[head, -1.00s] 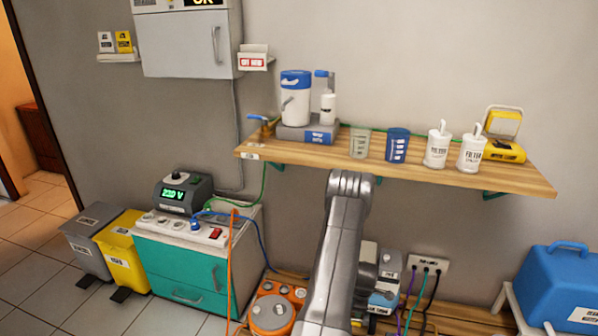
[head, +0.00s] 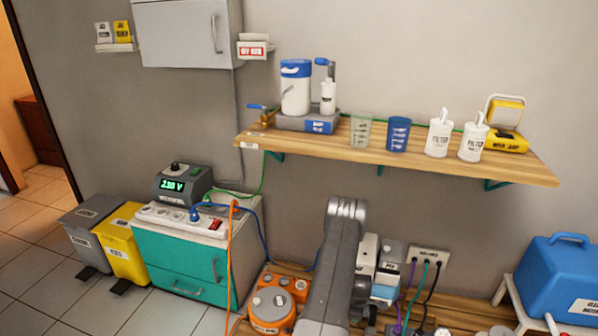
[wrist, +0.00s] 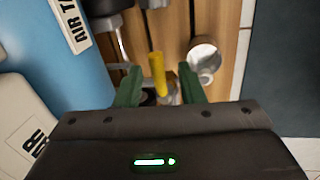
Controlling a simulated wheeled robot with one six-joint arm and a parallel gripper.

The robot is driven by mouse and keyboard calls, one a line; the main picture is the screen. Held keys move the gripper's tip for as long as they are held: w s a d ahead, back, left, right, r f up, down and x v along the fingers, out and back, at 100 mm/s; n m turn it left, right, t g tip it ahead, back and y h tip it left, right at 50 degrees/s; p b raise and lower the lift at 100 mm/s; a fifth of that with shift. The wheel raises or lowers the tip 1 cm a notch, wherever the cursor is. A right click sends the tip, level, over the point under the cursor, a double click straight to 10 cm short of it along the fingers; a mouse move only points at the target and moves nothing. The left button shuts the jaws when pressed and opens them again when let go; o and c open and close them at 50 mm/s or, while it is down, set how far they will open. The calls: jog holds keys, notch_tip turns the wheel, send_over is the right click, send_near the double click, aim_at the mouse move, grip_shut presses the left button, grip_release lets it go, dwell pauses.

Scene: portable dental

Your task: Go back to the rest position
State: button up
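My gripper (wrist: 161,88) shows in the wrist view with its two green fingers spread apart. A yellow upright piece (wrist: 157,75) appears between the fingers from this viewpoint. There are gaps on both sides of it, and nothing looks clamped. In the head view my grey arm rises at the lower middle, in front of the wall and below the shelf. My gripper is hidden there behind the arm.
A wooden wall shelf (head: 340,154) with cups and filter canisters is above my arm. A blue tank (wrist: 52,50) is close left of my gripper. Floor left (head: 110,312) is clear.

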jog(key=shift+s+a+f+m+b, duration=0.1)
jog(key=shift+s+a+m+b, duration=0.2)
jog(key=shift+m, duration=0.5)
jog(key=shift+d, duration=0.1)
jog(key=shift+s+m, duration=0.15)
jog(key=shift+m, duration=0.15)
